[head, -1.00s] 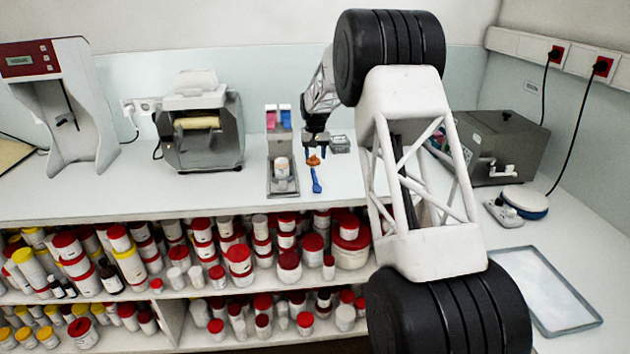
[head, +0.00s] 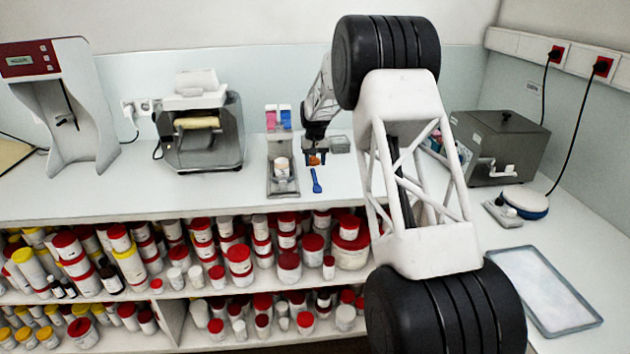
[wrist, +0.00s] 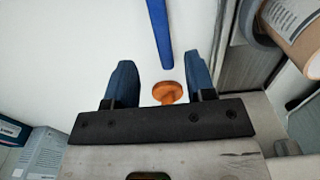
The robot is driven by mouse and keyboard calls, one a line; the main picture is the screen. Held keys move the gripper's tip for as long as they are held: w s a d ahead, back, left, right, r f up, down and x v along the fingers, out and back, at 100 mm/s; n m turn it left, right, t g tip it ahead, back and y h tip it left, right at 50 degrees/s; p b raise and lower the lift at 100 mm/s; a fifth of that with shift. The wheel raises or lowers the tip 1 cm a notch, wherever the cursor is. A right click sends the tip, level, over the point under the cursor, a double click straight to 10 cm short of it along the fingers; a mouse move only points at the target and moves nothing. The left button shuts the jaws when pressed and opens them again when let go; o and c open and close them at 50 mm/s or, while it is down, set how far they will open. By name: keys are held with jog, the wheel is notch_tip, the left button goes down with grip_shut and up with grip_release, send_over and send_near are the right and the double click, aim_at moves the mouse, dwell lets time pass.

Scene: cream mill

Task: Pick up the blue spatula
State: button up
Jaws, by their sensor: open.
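The blue spatula (head: 316,181) lies on the white bench top near its front edge. In the wrist view its blue shaft (wrist: 159,32) runs up from between the fingertips to the top edge. A small orange round piece (wrist: 167,92) is between the fingers, just below the shaft's near end; it also shows in the head view (head: 314,160), partly covered by my gripper (head: 316,155). I cannot tell if the orange piece belongs to the spatula. My gripper (wrist: 161,75) is open, one blue finger on each side, and touches neither visibly.
A small clear tray (head: 340,144) is behind right. Pink and blue boxes stand behind.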

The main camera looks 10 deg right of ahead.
aim_at(314, 174)
jog(key=shift+a+f, duration=0.15)
jog(key=shift+f, duration=2.4)
grip_shut()
jog(key=shift+r, duration=0.2)
jog(key=shift+w+r, duration=0.1)
jog(key=shift+r, duration=1.25)
jog(key=shift+s+r, duration=0.2)
jog(key=shift+r, duration=0.1)
jog(key=s+r, duration=0.1)
jog(key=s, duration=1.4)
jog(key=shift+s+d+r, duration=0.2)
jog(key=shift+s+d, duration=0.1)
jog(key=shift+d, duration=0.1)
